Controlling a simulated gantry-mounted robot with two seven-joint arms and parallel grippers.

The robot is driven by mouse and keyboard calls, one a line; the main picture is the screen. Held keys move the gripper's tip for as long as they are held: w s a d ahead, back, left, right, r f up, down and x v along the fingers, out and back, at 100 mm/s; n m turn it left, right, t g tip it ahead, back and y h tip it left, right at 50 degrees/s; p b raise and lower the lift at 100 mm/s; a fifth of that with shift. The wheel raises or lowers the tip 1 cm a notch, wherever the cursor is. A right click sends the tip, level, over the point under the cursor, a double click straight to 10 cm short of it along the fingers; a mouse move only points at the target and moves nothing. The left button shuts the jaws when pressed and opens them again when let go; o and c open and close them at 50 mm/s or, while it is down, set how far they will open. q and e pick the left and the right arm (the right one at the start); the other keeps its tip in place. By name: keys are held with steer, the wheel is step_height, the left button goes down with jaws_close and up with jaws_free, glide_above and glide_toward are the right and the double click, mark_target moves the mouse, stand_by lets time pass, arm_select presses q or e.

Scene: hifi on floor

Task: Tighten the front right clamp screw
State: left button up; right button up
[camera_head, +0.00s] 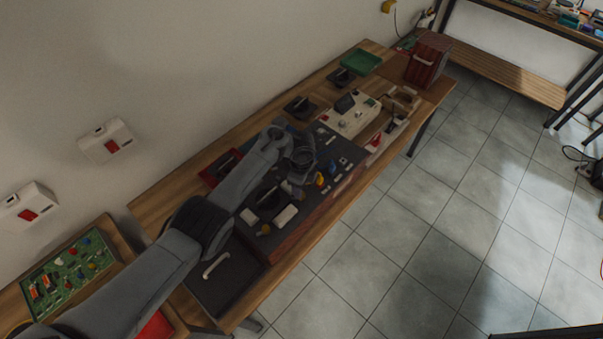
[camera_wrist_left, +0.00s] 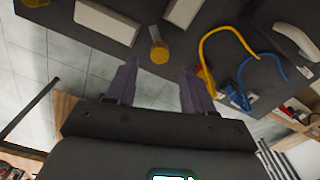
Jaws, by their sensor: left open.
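A round yellow knob (camera_wrist_left: 159,52) stands on the dark board (camera_wrist_left: 185,22) in the left wrist view, just beyond the gap between my fingertips. I cannot tell whether it is the front right clamp screw. My left gripper (camera_wrist_left: 158,70) is open and its jaws hold nothing. In the head view my left gripper (camera_head: 302,165) is over the dark work board (camera_head: 248,222) on the bench, partly hiding it. A yellowish knob (camera_head: 265,229) shows near the board's front edge. I cannot tell if it is the same knob. My right gripper is not in view.
White blocks (camera_wrist_left: 105,22) lie beside the knob. A yellow cable (camera_wrist_left: 230,30) and a blue cable (camera_wrist_left: 262,58) loop to its right. A dark panel with a white handle (camera_head: 215,265) is at the near end. Tiled floor (camera_head: 400,260) is clear in front.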

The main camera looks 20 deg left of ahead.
arm_select(q)
steer(key=shift+r+p, duration=0.7)
steer(key=shift+r, duration=2.1)
steer(key=shift+f, duration=0.1)
steer(key=s+f+n+t+p, duration=0.25)
steer(key=s+n+p, duration=0.45)
steer(key=s, duration=0.7)
steer(key=s+a+r+n+p, duration=0.1)
steer(key=s+r+n, duration=0.4)
steer(key=s, duration=0.5)
steer(key=s+a+r+n+t+p, duration=0.1)
steer(key=s+r+n, duration=0.3)
steer(key=s+r, duration=0.6)
steer(key=shift+s+a+n+p, duration=0.4)
steer(key=shift+s+a+p, duration=0.15)
steer(key=shift+s+a, duration=0.2)
steer(key=shift+d+r, duration=0.1)
